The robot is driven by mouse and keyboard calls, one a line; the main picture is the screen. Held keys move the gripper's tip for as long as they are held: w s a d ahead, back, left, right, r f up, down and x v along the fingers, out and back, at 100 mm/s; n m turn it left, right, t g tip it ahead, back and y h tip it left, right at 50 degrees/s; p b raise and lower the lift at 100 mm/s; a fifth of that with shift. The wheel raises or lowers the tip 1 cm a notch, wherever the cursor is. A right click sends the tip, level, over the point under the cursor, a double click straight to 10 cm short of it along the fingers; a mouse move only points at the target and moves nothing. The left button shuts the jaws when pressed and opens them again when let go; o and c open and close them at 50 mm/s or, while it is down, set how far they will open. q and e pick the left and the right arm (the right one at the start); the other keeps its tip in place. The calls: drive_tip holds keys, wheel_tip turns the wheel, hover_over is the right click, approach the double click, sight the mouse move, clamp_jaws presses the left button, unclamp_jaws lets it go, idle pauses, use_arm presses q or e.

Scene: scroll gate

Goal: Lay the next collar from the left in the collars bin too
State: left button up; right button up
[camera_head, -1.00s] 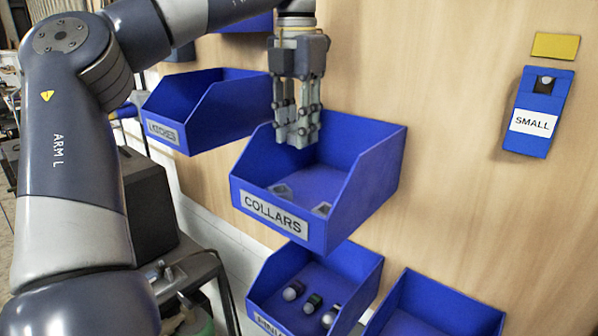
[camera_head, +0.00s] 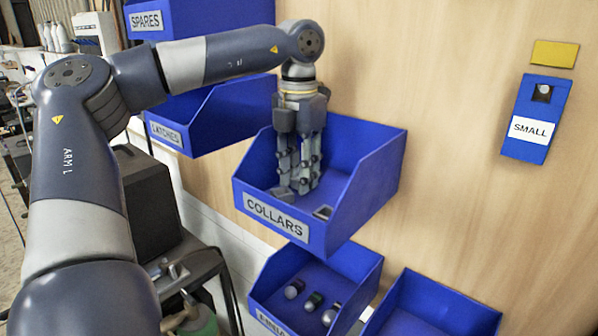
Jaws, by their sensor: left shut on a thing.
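The blue collars bin (camera_head: 365,160) hangs on the wooden wall in the middle of the view, with a COLLARS label on its front. My left gripper (camera_head: 298,188) points down inside this bin, its fingertips low near the floor on the left side. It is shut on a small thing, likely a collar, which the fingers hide. A grey collar (camera_head: 323,212) lies on the bin floor near the front, right of the fingertips. Another small grey piece (camera_head: 281,193) shows at the left of the fingertips, partly covered. My right gripper is out of view.
A latches bin (camera_head: 225,118) and a spares bin (camera_head: 185,18) are up to the left, behind my arm. Below are a bin with several small round-ended parts (camera_head: 265,285) and another blue bin (camera_head: 450,315). A SMALL-labelled blue holder (camera_head: 537,118) is on the wall at right.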

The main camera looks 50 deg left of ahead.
use_arm(q)
drive_tip(key=o, duration=0.8)
drive_tip(key=shift+f, duration=0.1)
drive_tip(key=shift+r, duration=0.5)
drive_tip(key=shift+r+b, duration=1)
drive_tip(key=shift+r, duration=4.65)
drive_tip(key=shift+f, duration=0.1)
